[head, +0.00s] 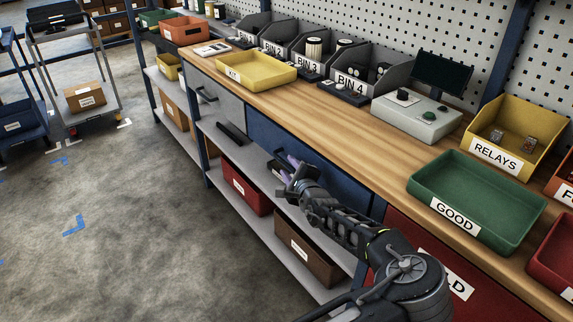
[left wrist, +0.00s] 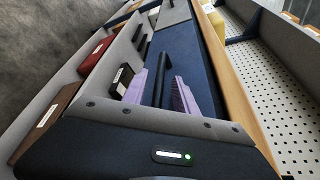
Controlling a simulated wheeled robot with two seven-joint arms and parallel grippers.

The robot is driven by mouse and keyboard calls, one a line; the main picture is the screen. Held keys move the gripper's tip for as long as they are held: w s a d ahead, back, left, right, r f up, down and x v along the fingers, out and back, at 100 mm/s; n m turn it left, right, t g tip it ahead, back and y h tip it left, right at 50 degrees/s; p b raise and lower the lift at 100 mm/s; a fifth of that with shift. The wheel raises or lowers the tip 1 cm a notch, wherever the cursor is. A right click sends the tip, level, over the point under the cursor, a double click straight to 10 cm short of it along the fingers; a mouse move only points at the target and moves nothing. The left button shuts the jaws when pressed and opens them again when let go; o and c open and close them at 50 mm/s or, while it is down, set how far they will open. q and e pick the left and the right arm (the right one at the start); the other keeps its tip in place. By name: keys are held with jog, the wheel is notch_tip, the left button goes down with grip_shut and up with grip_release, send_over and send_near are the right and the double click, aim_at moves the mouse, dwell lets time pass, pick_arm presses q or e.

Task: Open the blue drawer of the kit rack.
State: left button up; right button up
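The blue drawer (head: 340,186) is a wide dark blue front under the wooden bench top, and it looks closed. It also shows in the left wrist view (left wrist: 193,62). Its black bar handle (left wrist: 164,73) stands between the two purple fingers of my left gripper (left wrist: 160,95). The fingers are apart, one on each side of the bar, with a visible gap on the left side. My right gripper is not in view.
A grey drawer (head: 224,107) is left of the blue one, a red drawer (head: 405,245) right. The shelf below holds a black bar-shaped item (head: 232,133); a red bin (head: 246,187) and brown bin (head: 303,251) sit lower. A green tray (head: 470,205) stands on the bench.

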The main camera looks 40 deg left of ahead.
pick_arm(q)
jog(key=shift+x, duration=1.55)
jog(key=shift+c, duration=0.4)
grip_shut()
